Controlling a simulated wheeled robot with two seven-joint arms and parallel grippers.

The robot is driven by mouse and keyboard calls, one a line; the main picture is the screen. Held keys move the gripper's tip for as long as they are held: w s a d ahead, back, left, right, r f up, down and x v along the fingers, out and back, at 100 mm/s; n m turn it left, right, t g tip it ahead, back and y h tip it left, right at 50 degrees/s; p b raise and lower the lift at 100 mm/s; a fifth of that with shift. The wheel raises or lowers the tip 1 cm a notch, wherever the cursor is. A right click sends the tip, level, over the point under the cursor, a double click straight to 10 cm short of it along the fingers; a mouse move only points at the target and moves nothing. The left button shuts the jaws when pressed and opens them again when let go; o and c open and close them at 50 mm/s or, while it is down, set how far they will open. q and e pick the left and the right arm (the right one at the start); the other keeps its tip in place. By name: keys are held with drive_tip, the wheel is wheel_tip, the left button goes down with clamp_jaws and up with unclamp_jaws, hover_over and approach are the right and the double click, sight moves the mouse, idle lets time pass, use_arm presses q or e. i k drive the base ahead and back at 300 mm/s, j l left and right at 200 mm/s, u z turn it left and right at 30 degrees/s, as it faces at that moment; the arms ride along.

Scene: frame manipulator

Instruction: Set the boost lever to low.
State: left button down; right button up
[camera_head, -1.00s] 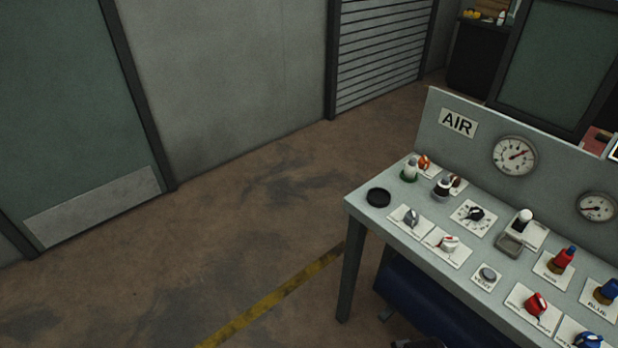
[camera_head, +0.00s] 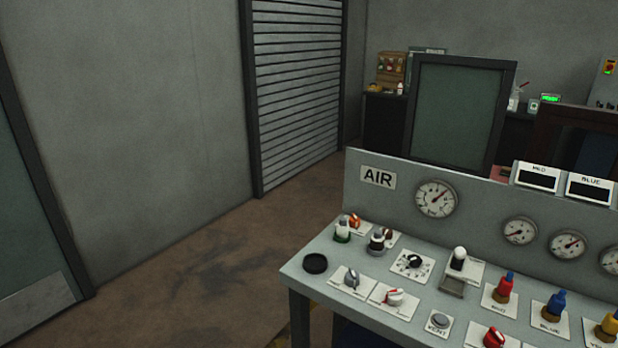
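The grey control panel table (camera_head: 300,272) stands at the lower right. No label reading boost can be made out, so I cannot tell for certain which control is the boost lever. A lever with a white knob (camera_head: 459,254) stands on a white plate behind a small grey tray (camera_head: 453,286). A grey-handled control (camera_head: 351,278) and a red-and-white-handled control (camera_head: 394,297) sit on white plates near the front edge. A black dial (camera_head: 414,261) lies between these and the lever. Neither of my grippers is in view.
A panel marked AIR (camera_head: 378,178) with round gauges (camera_head: 437,199) rises behind the table. Red (camera_head: 504,288), blue (camera_head: 553,306) and yellow (camera_head: 608,326) controls stand at the right. A black round cup (camera_head: 315,263) is at the left corner. Open floor (camera_head: 190,295) lies left.

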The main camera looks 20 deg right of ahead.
sight(460, 252)
drive_tip(key=z, duration=1.4)
drive_tip(key=j+u, duration=0.3)
